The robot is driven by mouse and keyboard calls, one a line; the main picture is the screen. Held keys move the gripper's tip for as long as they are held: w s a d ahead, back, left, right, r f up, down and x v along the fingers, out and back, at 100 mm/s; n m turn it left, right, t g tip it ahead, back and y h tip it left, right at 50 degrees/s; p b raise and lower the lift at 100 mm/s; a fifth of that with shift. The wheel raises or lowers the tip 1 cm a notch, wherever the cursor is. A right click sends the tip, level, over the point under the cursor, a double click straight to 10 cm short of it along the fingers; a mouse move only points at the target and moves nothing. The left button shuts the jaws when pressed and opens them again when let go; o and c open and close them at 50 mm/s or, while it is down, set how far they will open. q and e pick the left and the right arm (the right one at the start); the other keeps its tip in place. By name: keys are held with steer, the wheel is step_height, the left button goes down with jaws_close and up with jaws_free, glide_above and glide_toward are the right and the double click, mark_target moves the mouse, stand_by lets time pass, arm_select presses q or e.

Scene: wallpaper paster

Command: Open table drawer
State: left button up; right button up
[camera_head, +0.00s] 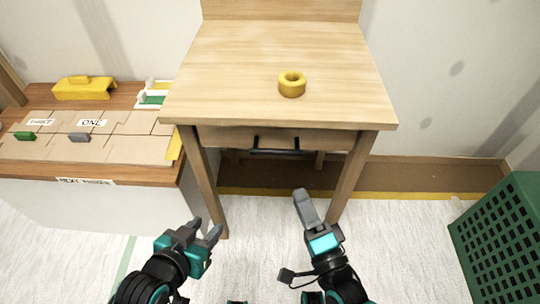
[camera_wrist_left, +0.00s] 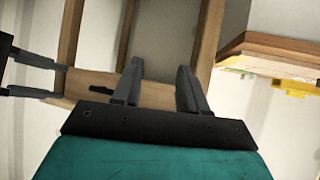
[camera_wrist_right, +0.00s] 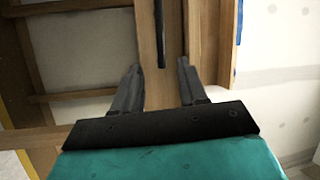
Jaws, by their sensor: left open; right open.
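The wooden table (camera_head: 245,60) stands in front of me in the head view. Its drawer (camera_head: 225,138) sits under the top and looks shut, with a black bar handle (camera_head: 276,152) across its front. My left gripper (camera_head: 207,232) is open and empty, low and left of the handle; its spread fingers show in the left wrist view (camera_wrist_left: 158,68). My right gripper (camera_head: 305,207) is below and slightly right of the handle, apart from it. In the right wrist view my open fingers (camera_wrist_right: 158,65) point toward the handle (camera_wrist_right: 160,35), which lies between their lines.
A yellow ring (camera_head: 291,85) lies on the tabletop. A side cabinet (camera_head: 120,185) with labelled boards and a yellow tool (camera_head: 84,88) stands at left. A green perforated crate (camera_head: 505,240) is at right. The floor before the table is clear.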

mark_target(279, 150)
steer(key=shift+m+t, duration=0.3)
steer(key=shift+m, duration=0.3)
steer(key=x, duration=0.4)
steer(key=b+x, duration=0.1)
steer(key=x, duration=0.4)
steer(key=b+x, duration=0.1)
steer(key=x, duration=0.3)
steer(key=shift+w+a+f, duration=0.2)
steer(key=shift+f, duration=0.05)
jaws_close()
